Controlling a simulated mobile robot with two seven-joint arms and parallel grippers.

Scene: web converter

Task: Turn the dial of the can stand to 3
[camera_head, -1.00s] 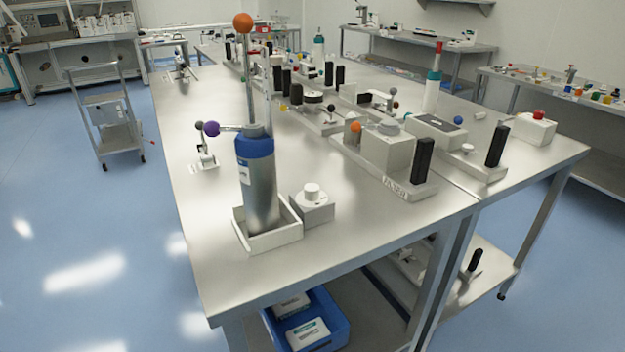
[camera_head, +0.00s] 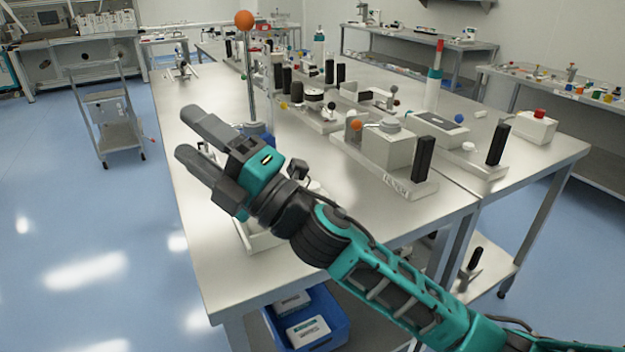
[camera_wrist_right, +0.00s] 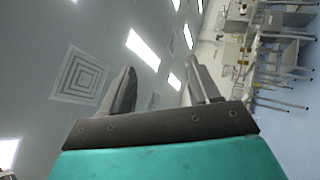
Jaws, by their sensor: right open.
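The can stand's white tray (camera_head: 262,240) is at the near left corner of the steel table in the head view. The can in it is mostly hidden behind my right gripper; only a bit of its blue top (camera_head: 262,134) shows. The dial box is almost fully hidden behind my right wrist; a pale sliver (camera_head: 316,187) shows. My right gripper (camera_head: 192,132) is open and empty, raised in front of the can and pointing up-left. In the right wrist view its two fingers (camera_wrist_right: 162,88) are apart with nothing between them. My left gripper is in neither view.
An orange ball (camera_head: 244,20) tops a tall rod behind the can. A white block with a black handle (camera_head: 423,158) stands right of my arm. A blue bin (camera_head: 318,325) sits on the lower shelf.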

